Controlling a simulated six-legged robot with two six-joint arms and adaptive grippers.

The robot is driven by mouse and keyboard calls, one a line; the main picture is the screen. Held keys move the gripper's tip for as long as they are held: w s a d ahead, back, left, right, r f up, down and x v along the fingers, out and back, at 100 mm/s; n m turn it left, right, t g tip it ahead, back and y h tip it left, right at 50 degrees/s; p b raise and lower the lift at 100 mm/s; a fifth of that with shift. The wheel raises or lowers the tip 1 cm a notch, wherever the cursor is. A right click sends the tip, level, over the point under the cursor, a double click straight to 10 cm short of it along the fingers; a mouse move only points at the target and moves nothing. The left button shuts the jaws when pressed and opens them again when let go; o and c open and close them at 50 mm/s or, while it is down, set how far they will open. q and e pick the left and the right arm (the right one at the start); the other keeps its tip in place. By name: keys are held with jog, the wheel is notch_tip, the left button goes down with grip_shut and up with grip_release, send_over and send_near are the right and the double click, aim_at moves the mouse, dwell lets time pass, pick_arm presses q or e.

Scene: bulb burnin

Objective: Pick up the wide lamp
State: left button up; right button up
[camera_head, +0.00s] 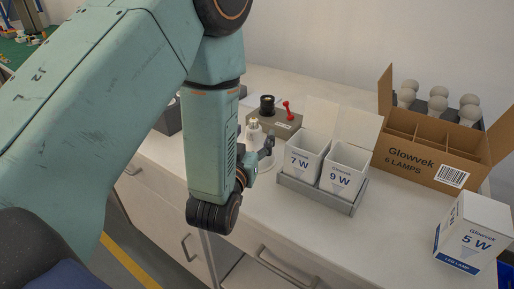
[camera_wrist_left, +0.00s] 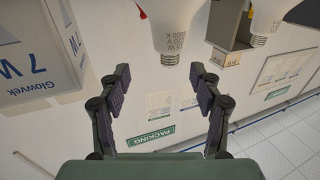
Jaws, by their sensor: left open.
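My left gripper (camera_head: 266,148) is low over the white bench, left of the 7 W box, partly hidden by my own arm. In the left wrist view the gripper (camera_wrist_left: 160,76) is open and empty. A white lamp (camera_wrist_left: 167,20) with printed text and a metal screw base lies just beyond the fingertips, roughly centred between them and apart from both. A second white lamp (camera_wrist_left: 272,14) is to its right. Both are cut off by the top edge, so I cannot tell which is the wide lamp. In the head view a pale lamp (camera_head: 253,128) shows behind the gripper.
The 7 W box (camera_head: 302,163) and 9 W box (camera_head: 343,172) stand open in a grey tray (camera_head: 318,196), close right of the gripper. Behind is a tester (camera_head: 290,128) with a red lever. A carton (camera_head: 425,163), several bulbs and a 5 W box (camera_head: 470,237) stand right.

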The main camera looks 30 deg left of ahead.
aim_at(251, 127)
pick_arm(q)
jog(key=shift+w+a+r, duration=0.1)
jog(key=shift+w+a, duration=0.05)
jog(key=shift+w, duration=0.2)
jog(key=w, duration=0.1)
jog(key=w+a, duration=0.1)
jog(key=w, duration=0.1)
jog(key=w+a+b, duration=0.1)
jog(key=shift+w+a+f, duration=0.15)
jog(key=shift+w+f, duration=0.05)
jog(key=shift+f, duration=0.2)
jog(key=shift+w+r, duration=0.1)
jog(key=shift+w, duration=0.15)
jog(key=shift+s+d+r, duration=0.1)
jog(key=shift+d+r, duration=0.05)
jog(key=shift+d, duration=0.05)
jog(key=shift+a, duration=0.3)
jog(key=shift+c, duration=0.8)
jog(key=shift+d, duration=0.25)
jog(key=c, duration=0.5)
jog(key=shift+a, duration=0.15)
jog(key=c, duration=0.4)
grip_shut()
